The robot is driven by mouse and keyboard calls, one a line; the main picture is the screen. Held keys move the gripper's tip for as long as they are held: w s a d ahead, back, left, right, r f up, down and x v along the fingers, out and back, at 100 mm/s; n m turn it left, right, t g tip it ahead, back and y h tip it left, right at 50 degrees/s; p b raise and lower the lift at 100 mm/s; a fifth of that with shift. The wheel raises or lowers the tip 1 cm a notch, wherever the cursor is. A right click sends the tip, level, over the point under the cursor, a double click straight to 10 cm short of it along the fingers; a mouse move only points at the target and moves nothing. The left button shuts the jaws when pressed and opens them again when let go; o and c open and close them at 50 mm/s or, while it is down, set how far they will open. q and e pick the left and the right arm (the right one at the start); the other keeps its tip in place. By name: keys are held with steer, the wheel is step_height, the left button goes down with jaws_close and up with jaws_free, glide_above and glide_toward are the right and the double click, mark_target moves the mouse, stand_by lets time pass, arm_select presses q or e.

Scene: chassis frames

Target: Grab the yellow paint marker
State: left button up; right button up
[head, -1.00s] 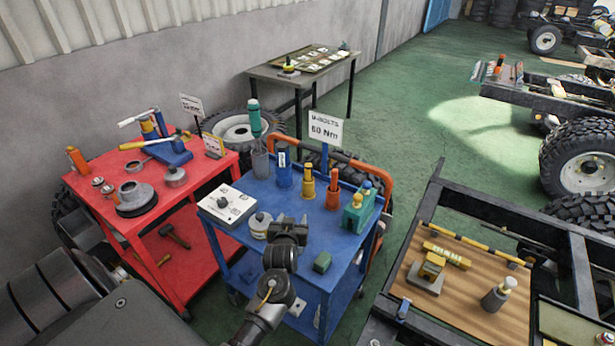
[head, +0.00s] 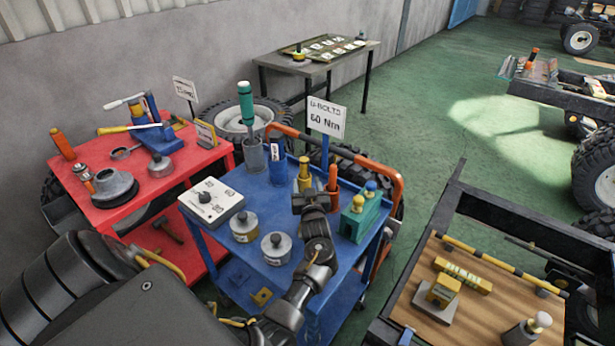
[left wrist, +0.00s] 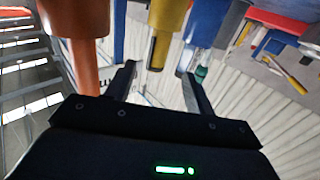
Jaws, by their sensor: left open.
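The yellow paint marker (head: 304,171) stands upright on the blue cart, its narrower part up and its lower part hidden by my gripper. My left gripper (head: 311,200) is in front of it in the head view, open and empty. In the left wrist view the scene looks upside down. There the yellow marker (left wrist: 161,48) shows beyond the open fingers of my left gripper (left wrist: 158,72), roughly between the tips. I cannot tell if they touch it. My right gripper is not in view.
An orange marker (head: 333,182) stands close right of the yellow one, and a blue item (head: 277,162) close left.

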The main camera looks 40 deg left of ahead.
mark_target(304, 170)
arm_select(q)
steer(key=x, duration=0.5)
steer(key=shift+w+a+f, duration=0.15)
steer(key=shift+a+f, duration=0.05)
steer(key=shift+f, duration=0.15)
steer(key=shift+w+a, duration=0.2)
steer(key=shift+w, duration=0.05)
steer(key=shift+w+a+r+p, duration=0.15)
steer(key=shift+w+r+p, duration=0.05)
steer(key=shift+p, duration=0.2)
steer(key=shift+p+x, duration=0.3)
steer(key=shift+x, duration=2.05)
steer(key=shift+f, duration=0.1)
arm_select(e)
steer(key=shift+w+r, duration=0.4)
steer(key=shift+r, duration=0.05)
arm_select(q)
steer(key=shift+c, duration=0.2)
steer(key=c, duration=1)
